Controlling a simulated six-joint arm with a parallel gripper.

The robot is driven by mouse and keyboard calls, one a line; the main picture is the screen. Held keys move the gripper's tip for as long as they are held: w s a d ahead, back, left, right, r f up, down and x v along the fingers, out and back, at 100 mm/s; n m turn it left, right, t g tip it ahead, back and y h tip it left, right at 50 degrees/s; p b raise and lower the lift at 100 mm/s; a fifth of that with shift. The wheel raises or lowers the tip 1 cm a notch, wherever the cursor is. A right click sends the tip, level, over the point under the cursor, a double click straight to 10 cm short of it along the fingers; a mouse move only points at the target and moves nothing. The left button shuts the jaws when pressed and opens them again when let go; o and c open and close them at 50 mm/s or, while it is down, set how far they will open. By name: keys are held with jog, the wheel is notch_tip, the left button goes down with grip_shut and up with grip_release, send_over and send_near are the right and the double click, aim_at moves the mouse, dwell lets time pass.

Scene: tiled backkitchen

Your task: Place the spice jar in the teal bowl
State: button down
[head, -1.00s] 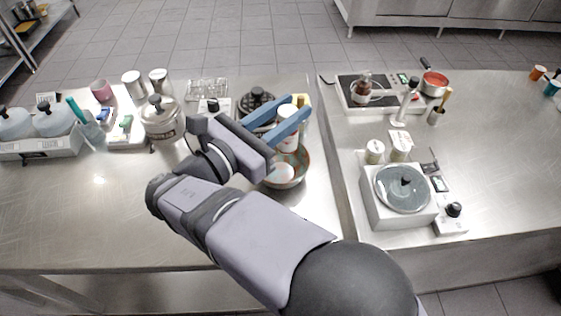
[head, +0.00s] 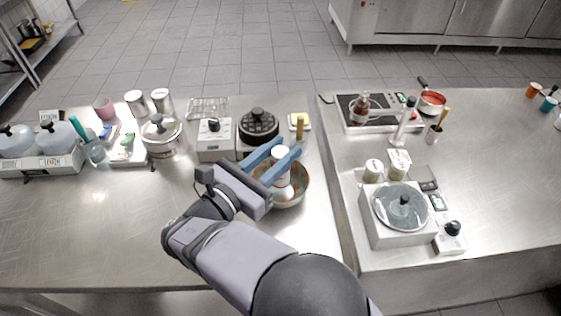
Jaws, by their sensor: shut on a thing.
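The spice jar (head: 282,180), white with a reddish band, is upright between the two blue fingers of my gripper (head: 287,148). The gripper is shut on it, and the jar's white top shows between the fingers. The bowl (head: 302,193), with a greenish rim and brownish inside, stands on the left counter. The jar's lower part is over or inside the bowl's opening; I cannot tell whether it touches the bottom. The fingers and the gripper body hide part of the bowl's left and back rim.
A lidded steel pot (head: 161,137) is to the left. A gap separates the right counter, which holds a scale-like white unit (head: 386,228). The left counter's front is clear.

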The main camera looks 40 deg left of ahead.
jog(key=shift+f, duration=1.85)
jog(key=shift+f, duration=0.1)
jog(key=c, duration=1.4)
grip_release()
jog(key=shift+o, duration=0.2)
jog(key=s+b, duration=0.2)
jog(key=s, duration=1)
